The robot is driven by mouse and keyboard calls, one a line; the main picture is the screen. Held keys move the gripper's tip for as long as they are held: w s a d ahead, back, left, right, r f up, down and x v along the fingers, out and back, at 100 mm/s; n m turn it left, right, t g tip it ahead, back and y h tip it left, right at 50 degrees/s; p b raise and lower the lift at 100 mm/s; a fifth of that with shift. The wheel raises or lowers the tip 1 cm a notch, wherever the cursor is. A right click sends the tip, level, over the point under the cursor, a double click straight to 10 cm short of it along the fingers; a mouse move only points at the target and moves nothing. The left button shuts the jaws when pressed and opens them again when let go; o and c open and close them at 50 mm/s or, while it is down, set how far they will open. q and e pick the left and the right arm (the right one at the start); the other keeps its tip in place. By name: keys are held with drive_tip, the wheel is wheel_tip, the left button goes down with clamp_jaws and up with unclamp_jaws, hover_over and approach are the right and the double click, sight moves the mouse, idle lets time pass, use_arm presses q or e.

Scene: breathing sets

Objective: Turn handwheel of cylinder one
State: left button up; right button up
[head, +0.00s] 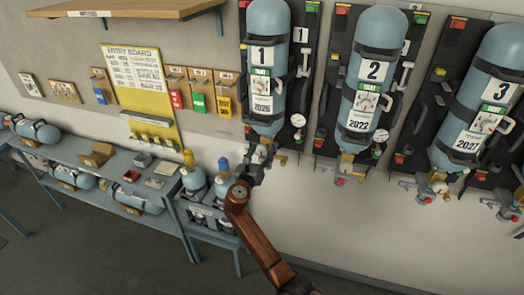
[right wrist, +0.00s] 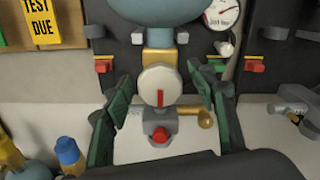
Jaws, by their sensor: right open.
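Cylinder one (head: 268,62) is a blue-grey cylinder labelled 1 and 2026, hung upside down on the wall board. Its underside shows at the top of the right wrist view (right wrist: 155,10). Below its brass neck (right wrist: 159,60) is the handwheel (right wrist: 160,86), a pale round disc with a red upright line. My right gripper (right wrist: 160,76) is open, with one dark green finger to each side of the handwheel. Gaps show between the fingers and the disc. In the head view my right gripper (head: 254,170) is just under the cylinder and mostly hides the handwheel. My left gripper is out of view.
Cylinder two (head: 371,75) and cylinder three (head: 486,95) hang to the right. A pressure gauge (right wrist: 221,13) is up and right of the handwheel. A red knob (right wrist: 160,135) and brass fitting (right wrist: 203,118) sit below it. Small capped cylinders (head: 194,180) stand lower left.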

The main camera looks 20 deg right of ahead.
drive_tip(key=c, duration=1.2)
drive_tip(key=shift+o, duration=0.2)
